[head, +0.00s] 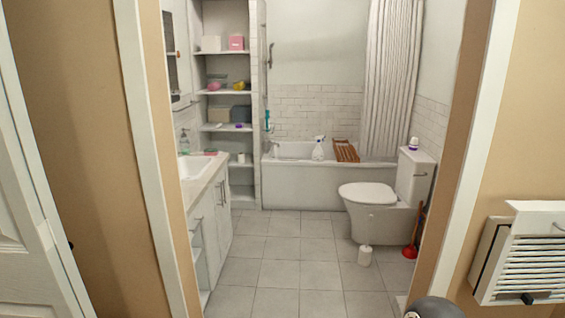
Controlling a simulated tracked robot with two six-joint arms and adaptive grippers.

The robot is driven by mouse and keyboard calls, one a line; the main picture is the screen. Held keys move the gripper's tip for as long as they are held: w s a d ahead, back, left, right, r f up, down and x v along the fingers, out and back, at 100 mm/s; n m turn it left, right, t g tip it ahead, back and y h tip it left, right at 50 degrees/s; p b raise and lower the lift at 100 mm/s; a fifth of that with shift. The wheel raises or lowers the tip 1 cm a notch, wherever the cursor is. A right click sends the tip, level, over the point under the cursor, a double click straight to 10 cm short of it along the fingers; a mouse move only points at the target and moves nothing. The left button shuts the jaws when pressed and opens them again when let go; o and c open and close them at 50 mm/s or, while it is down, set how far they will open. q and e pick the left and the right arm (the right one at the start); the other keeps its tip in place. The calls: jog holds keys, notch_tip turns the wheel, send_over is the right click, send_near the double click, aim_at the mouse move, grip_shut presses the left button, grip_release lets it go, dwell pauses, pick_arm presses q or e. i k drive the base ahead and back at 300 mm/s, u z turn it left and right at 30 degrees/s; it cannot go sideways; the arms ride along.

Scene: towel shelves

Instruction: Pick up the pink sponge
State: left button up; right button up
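I look through a doorway into a bathroom, and neither of my grippers is in view. Several pink things show, all small and far off. A pink block-like item (236,43) stands on the upper shelf at the back left. A small pink item (214,86) lies on the shelf below, beside a yellow-green one. A flat reddish-pink item (210,152) lies on the sink counter near the wall, next to something green. I cannot tell which of these is the pink sponge.
The door frame (147,135) bounds the opening on the left. The sink cabinet (209,220) stands inside on the left, and the toilet (372,205) on the right. A red plunger (410,250) stands near the toilet. The tiled floor (270,270) between is clear.

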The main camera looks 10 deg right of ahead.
aim_at(214, 152)
jog(key=z, duration=0.65)
jog(key=i, duration=6.05)
jog(key=u, duration=0.05)
